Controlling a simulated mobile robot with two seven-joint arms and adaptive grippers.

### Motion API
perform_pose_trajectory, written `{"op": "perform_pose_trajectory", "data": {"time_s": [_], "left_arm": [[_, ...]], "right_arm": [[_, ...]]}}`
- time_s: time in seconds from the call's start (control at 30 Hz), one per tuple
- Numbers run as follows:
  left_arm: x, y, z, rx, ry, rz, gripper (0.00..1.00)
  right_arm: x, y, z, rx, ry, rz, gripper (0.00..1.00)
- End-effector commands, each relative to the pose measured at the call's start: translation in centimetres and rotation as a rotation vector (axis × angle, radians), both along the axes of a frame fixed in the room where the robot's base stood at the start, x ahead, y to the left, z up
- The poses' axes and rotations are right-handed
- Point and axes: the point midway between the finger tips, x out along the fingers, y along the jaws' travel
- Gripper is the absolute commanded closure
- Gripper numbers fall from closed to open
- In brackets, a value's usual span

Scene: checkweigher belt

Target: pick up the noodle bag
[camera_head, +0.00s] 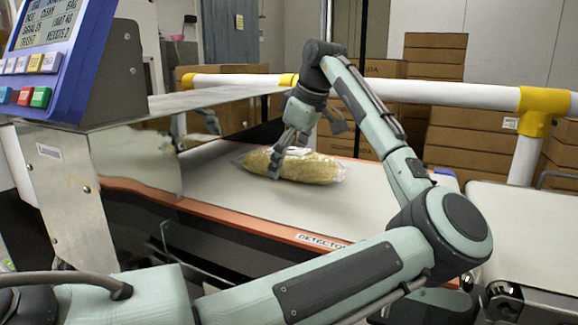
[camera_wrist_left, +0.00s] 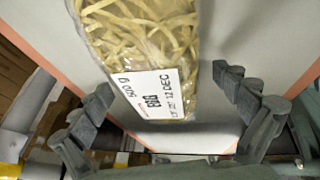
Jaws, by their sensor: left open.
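The noodle bag (camera_head: 307,167) is a clear plastic bag of yellow noodles lying flat on the pale belt (camera_head: 222,190). In the left wrist view the open fingers of my left gripper (camera_wrist_left: 162,82) stand on either side of the bag's labelled end. I cannot tell if a finger touches it. My right gripper is not in view.
A metal detector housing (camera_head: 55,185) with a blue control panel (camera_head: 62,55) stands at the left. A white and yellow rail (camera_head: 450,93) runs behind the belt, with stacked cardboard boxes (camera_head: 470,140) beyond. The belt around the bag is clear.

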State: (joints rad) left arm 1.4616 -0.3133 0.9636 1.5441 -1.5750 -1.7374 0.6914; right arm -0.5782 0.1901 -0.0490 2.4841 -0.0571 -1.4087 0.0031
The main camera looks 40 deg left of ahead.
Motion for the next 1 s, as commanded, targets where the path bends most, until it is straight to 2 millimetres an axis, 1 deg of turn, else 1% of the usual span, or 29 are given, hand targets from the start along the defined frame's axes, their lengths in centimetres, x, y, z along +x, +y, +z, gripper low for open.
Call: {"op": "perform_pose_trajectory", "data": {"time_s": [0.2, 0.8, 0.83, 0.87, 1.0], "left_arm": [[-0.02, 0.05, -0.05, 0.000, 0.000, 0.000, 0.01], [-0.04, 0.04, -0.04, 0.000, 0.000, 0.001, 0.75], [-0.04, 0.07, 0.11, 0.002, -0.002, 0.001, 0.76], [-0.04, 0.07, 0.10, 0.002, -0.002, 0.001, 0.83], [-0.04, 0.07, 0.10, 0.001, -0.001, 0.002, 0.83]], "right_arm": [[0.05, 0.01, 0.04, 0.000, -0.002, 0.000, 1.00], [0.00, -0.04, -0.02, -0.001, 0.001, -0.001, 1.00], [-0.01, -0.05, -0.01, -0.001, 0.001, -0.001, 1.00], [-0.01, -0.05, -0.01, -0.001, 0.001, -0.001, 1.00], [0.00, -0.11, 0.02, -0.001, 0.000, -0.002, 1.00]]}}
